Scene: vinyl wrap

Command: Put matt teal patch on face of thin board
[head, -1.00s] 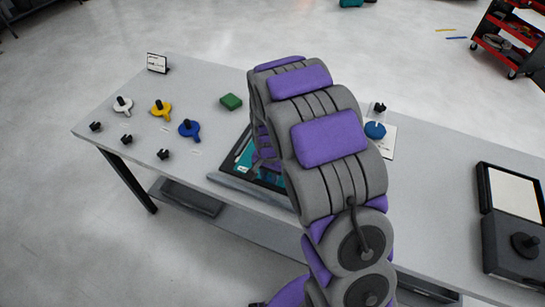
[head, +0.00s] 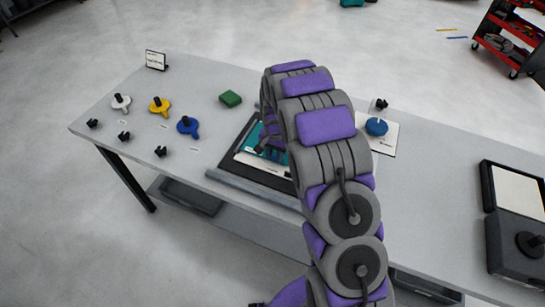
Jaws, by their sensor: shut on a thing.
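A teal sheet (head: 250,139), which looks like the matt teal patch, shows at the left of my arm, over a dark mat or tray (head: 232,168). My gripper (head: 268,149) is partly hidden by my arm and is shut at the teal sheet, seemingly on it. A pale strip (head: 262,164) lies just below the teal. My arm hides the right part of this area, so how far the teal is lifted cannot be told. I cannot tell for sure which piece is the thin board; a pale flat panel in a dark frame (head: 518,192) stands at the right.
White (head: 121,102), yellow (head: 160,105) and blue (head: 188,126) knobbed tools and small black clips (head: 124,137) stand at the left.

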